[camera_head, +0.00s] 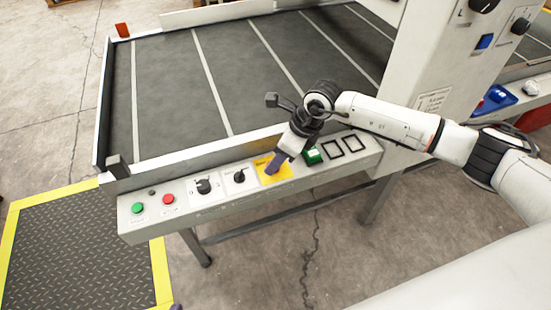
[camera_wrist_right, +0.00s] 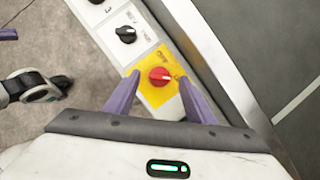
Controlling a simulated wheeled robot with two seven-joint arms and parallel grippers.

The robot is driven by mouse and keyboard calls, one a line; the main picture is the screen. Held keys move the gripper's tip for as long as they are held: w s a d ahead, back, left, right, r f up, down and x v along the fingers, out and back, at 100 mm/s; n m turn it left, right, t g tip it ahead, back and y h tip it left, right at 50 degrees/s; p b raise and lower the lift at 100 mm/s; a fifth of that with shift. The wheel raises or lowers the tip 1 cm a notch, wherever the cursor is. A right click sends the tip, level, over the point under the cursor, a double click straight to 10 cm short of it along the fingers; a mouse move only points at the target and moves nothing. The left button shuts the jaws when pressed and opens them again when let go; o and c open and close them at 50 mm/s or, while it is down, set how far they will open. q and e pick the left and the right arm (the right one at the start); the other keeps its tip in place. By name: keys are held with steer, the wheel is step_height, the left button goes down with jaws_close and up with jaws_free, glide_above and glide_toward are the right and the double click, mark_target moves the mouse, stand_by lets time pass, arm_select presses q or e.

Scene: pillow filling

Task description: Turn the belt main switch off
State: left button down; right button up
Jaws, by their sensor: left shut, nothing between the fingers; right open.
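The belt main switch is a red rotary knob (camera_wrist_right: 159,76) on a yellow plate (camera_wrist_right: 151,93). Its pale mark points right in the right wrist view. In the head view the yellow plate (camera_head: 284,175) shows on the control ledge, with the knob hidden behind my right gripper (camera_head: 274,164). In the right wrist view my right gripper (camera_wrist_right: 159,80) is open, its purple fingers on either side of the knob; I cannot tell whether they touch it. Only a small purple tip of my left gripper (camera_head: 176,306) shows at the bottom edge, shut and empty, away from the ledge.
Left of the plate are black rotary switches (camera_head: 204,186), a red button (camera_head: 168,199) and a green button (camera_head: 137,208). The belt (camera_head: 180,80) behind is empty. A grey post (camera_head: 425,75) rises at right.

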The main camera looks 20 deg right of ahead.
steer(key=shift+x, duration=0.95)
steer(key=shift+c, duration=0.4)
